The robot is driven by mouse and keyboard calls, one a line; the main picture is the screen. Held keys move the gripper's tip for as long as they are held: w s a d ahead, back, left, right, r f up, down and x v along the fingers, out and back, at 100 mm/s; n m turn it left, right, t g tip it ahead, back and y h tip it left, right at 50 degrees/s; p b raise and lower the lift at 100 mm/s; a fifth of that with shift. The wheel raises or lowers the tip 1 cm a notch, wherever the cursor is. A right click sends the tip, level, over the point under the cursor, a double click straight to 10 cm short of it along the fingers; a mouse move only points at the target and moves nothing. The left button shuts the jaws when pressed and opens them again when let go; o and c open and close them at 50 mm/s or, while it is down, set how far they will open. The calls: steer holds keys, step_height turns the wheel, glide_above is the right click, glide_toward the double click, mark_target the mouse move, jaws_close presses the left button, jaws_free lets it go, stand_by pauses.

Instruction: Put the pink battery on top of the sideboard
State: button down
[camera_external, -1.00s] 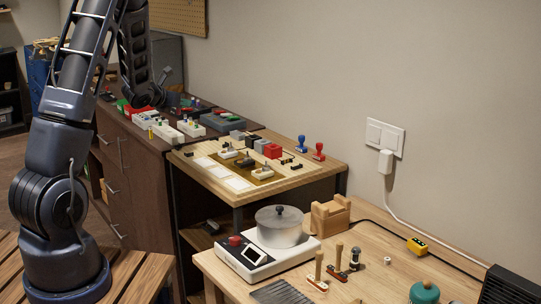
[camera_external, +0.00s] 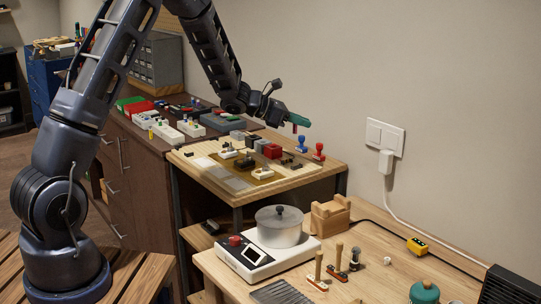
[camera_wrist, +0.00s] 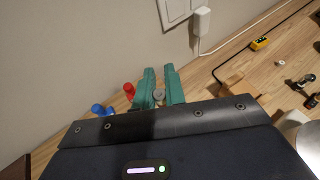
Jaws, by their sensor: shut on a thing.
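My gripper (camera_external: 299,121) is up in the air by the wall, above the far right corner of the light-topped table. The sideboard (camera_external: 122,183) is the dark wooden cabinet at left, behind the light-topped table, with drawers and handles. Its top holds several cases and trays.
A red stamp (camera_external: 319,152) and a blue stamp (camera_external: 302,143) stand below my gripper. The light-topped table (camera_external: 212,177) carries boards and small blocks. A pot (camera_external: 280,226) sits on a scale on the front workbench (camera_external: 375,255). A wall socket (camera_external: 385,136) with a plug is to the right.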

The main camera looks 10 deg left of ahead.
steer(key=s+d+m+g, duration=0.65)
steer(key=s+d, duration=0.75)
steer(key=d, duration=0.4)
steer(key=m+g+y, duration=0.3)
steer(key=m+g, duration=0.2)
steer(key=g, duration=0.2)
glide_above(408, 271)
step_height(408, 271, down, 2)
steer(key=f, duration=0.1)
step_height(408, 271, down, 20)
steer(key=shift+r, duration=0.15)
steer(key=shift+t, duration=0.25)
steer(key=c, duration=1.5)
jaws_free()
steer(key=shift+o, duration=0.2)
